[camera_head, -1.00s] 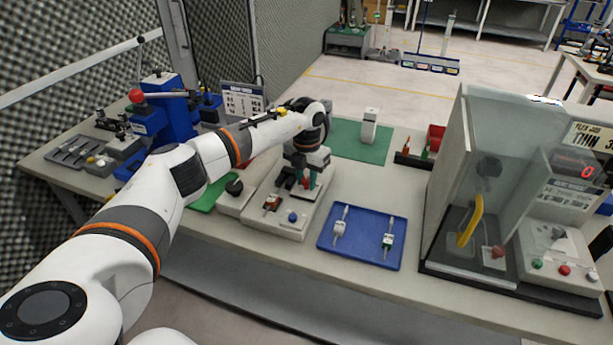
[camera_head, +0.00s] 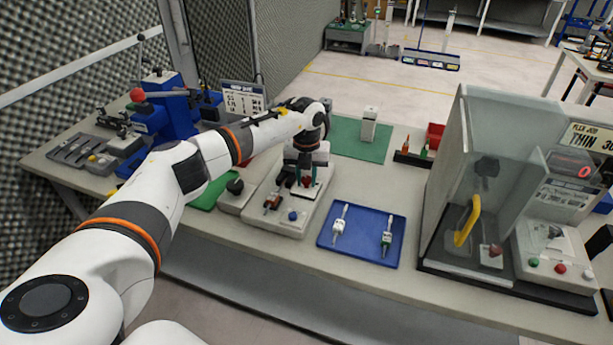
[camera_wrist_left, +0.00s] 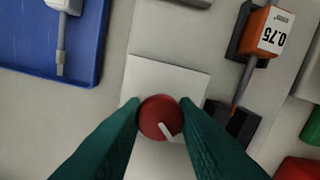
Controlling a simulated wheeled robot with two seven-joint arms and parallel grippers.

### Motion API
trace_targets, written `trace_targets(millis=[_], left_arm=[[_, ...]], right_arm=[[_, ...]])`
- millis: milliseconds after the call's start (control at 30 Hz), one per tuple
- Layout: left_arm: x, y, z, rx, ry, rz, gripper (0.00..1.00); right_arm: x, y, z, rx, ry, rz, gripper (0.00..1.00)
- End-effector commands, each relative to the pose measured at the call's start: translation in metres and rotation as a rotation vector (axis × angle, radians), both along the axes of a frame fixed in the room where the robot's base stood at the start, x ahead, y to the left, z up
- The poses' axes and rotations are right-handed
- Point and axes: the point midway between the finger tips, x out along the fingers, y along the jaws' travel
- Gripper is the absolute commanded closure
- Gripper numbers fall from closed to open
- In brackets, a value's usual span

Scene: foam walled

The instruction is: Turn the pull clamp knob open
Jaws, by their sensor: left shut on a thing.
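The red round knob (camera_wrist_left: 158,117) with a white pointer line sits on a pale square plate (camera_wrist_left: 163,78) in the left wrist view. The pointer slants to the lower right. My left gripper (camera_wrist_left: 160,122) is shut on the knob, its two dark teal fingers on either side of it. In the head view my left gripper (camera_head: 306,178) reaches down to the light grey fixture base (camera_head: 287,225), and the knob is partly hidden there. My right gripper is not in view.
A blue tray (camera_head: 362,238) with two white connectors stands to the right. Further right is a clear-walled tester (camera_head: 460,150). A blue press (camera_head: 170,115) stands at the left.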

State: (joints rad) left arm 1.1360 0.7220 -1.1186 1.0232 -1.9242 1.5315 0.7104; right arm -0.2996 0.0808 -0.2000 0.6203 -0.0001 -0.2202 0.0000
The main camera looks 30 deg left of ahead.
Motion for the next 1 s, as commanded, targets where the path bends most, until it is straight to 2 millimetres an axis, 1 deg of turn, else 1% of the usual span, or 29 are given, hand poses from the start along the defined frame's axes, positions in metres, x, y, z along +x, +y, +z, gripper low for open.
trace_targets(millis=[267, 300, 400, 667, 767, 867, 1000], left_arm=[[0.001, 0.001, 0.001, 0.000, -0.004, 0.003, 0.96], [0.001, 0.001, 0.001, 0.000, -0.004, 0.003, 0.67], [0.001, 0.001, 0.001, 0.000, -0.004, 0.002, 0.52], [0.000, 0.000, 0.001, 0.000, -0.001, 0.001, 0.52], [0.001, 0.000, 0.005, 0.000, -0.004, 0.000, 0.52], [0.001, 0.001, 0.017, 0.001, -0.005, 0.000, 0.52], [0.002, 0.001, 0.045, -0.001, -0.007, 0.001, 0.52]], right_arm=[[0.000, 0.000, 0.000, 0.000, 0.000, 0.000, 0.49], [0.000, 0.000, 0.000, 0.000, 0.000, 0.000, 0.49], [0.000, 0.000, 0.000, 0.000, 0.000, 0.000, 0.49], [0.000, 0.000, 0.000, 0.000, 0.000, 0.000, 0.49], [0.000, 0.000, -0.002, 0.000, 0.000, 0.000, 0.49], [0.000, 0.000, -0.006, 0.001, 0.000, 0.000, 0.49], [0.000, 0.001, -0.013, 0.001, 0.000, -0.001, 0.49]])
